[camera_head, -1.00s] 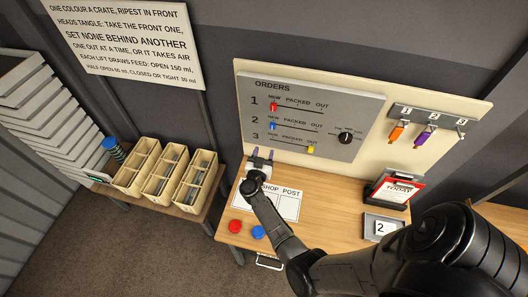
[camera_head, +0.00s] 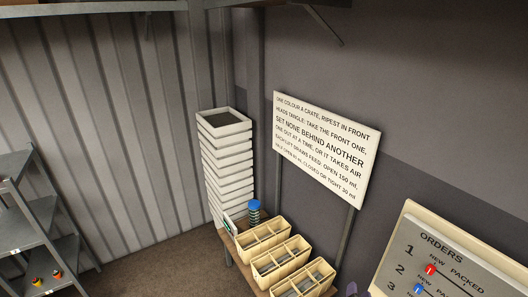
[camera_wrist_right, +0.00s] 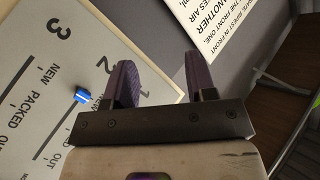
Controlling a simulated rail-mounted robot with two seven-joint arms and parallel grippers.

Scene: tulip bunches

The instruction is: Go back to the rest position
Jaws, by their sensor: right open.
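My right gripper (camera_head: 352,290) shows only as purple fingertips at the bottom edge of the head view. In the right wrist view my right gripper (camera_wrist_right: 160,75) is open, with its two purple fingers apart and nothing between them. Behind the fingers is the orders board (camera_wrist_right: 40,110), with a blue slider (camera_wrist_right: 82,96) left of the fingers. The fingers look apart from the board, though the gap is hard to judge. My left gripper is not in view.
Three wooden crates (camera_head: 272,262) stand on a low bench beside a stack of white trays (camera_head: 224,120) and a blue-topped coil (camera_head: 254,210). A sign (camera_head: 325,145) hangs above. A grey shelf (camera_head: 40,220) stands at the left, with open floor between.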

